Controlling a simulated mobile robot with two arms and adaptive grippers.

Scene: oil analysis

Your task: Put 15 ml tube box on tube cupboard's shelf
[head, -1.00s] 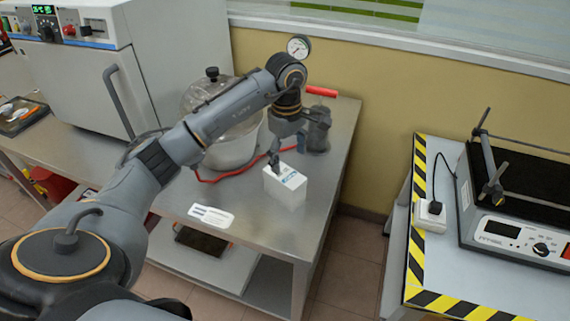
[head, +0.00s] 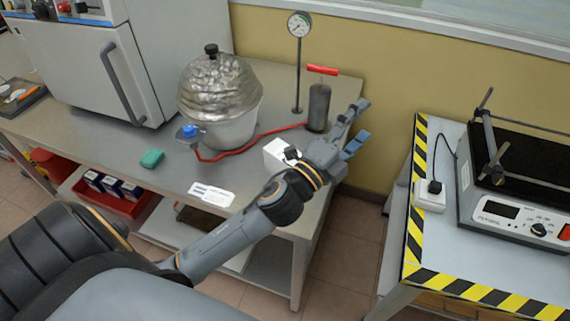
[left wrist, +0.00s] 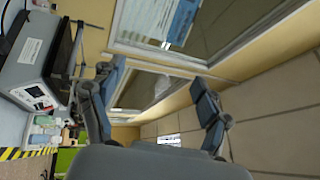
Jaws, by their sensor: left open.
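A white box (head: 280,150), apparently the 15 ml tube box, stands on the metal table near its right end in the head view. My left wrist partly hides it, and its label cannot be read now. My left gripper (head: 357,124) is open and empty, beyond the box to the right, with its fingers pointing right past the table edge. In the left wrist view the open fingers (left wrist: 160,98) have nothing between them. My right gripper is not in view. I cannot make out the tube cupboard or its shelf in either view.
A foil-topped vessel (head: 220,95), a pressure gauge on a stand (head: 299,65) and a red-handled pump (head: 319,105) stand behind the box. A red tray of small boxes (head: 115,195) is on the lower shelf. A striped-edge table (head: 425,240) stands right, across a gap.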

